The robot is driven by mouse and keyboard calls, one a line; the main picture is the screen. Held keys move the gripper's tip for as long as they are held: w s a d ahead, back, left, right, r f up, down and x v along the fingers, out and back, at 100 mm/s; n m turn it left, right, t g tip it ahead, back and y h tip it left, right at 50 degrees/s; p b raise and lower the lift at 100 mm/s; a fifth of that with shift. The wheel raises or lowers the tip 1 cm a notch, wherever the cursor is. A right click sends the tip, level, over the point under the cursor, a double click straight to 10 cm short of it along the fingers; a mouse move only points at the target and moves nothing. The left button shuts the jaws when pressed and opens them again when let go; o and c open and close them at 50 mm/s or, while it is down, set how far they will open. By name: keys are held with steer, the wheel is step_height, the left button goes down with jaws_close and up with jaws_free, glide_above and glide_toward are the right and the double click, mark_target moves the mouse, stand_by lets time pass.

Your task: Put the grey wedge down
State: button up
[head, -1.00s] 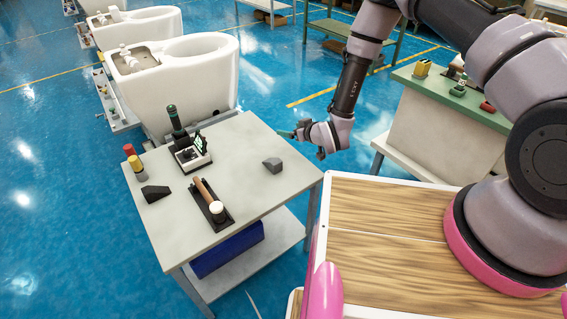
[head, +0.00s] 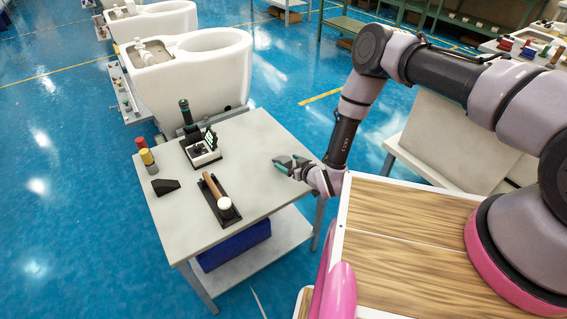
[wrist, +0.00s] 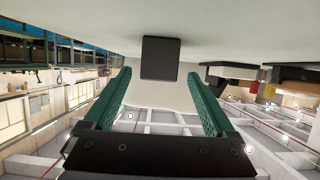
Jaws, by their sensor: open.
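The grey wedge (head: 283,160) rests on the right part of the grey table (head: 262,135). In the wrist view, which is upside down, the wedge (wrist: 160,58) shows as a dark block on the table top, centred between the fingers and just beyond their tips. My gripper (head: 288,164) is low at the table's right edge, with its green fingers (wrist: 160,95) spread apart. No finger visibly touches the wedge. In the head view the fingers partly cover the wedge.
On the table stand a black wedge (head: 166,186), a hammer in a black tray (head: 229,217), a dark tool on a stand (head: 203,153), and red (head: 140,143) and yellow (head: 147,156) cylinders.

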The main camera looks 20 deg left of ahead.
mark_target(280, 158)
steer(key=x, duration=0.4)
steer(key=shift+w, duration=0.1)
jaws_close()
